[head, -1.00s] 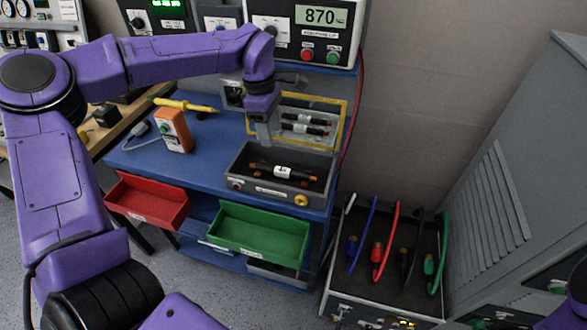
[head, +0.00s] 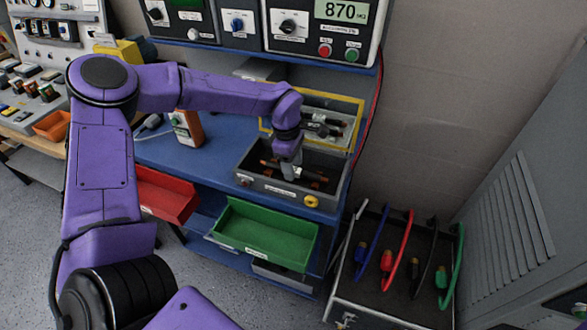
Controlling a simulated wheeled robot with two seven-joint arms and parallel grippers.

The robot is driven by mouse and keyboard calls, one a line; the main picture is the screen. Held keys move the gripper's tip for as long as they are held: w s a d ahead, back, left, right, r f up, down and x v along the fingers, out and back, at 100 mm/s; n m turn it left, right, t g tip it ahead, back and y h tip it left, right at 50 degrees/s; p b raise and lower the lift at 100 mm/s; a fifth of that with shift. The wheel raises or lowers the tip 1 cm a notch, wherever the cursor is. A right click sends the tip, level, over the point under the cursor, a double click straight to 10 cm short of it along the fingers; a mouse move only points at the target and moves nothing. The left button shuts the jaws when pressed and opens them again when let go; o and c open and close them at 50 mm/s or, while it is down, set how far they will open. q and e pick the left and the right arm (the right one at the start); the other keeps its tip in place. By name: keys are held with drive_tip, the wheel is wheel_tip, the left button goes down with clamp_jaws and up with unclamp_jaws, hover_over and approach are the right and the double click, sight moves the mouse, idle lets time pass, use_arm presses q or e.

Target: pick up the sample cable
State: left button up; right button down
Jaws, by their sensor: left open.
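The sample cable (head: 313,180), black with copper-coloured ends, lies in a grey open tray (head: 268,187) on the blue bench. My left gripper (head: 289,172) points down into the tray over the middle of this cable. Its jaws are open, and they hide the cable's white label. Whether the fingers straddle or touch the cable is too small to tell. My right gripper is out of view.
Green (head: 263,239) and red (head: 165,196) bins sit below the bench. Coloured leads stand on a box at right.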

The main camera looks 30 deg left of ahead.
use_arm(q)
drive_tip(key=shift+f, duration=0.2)
drive_tip(key=shift+r, duration=0.1)
clamp_jaws()
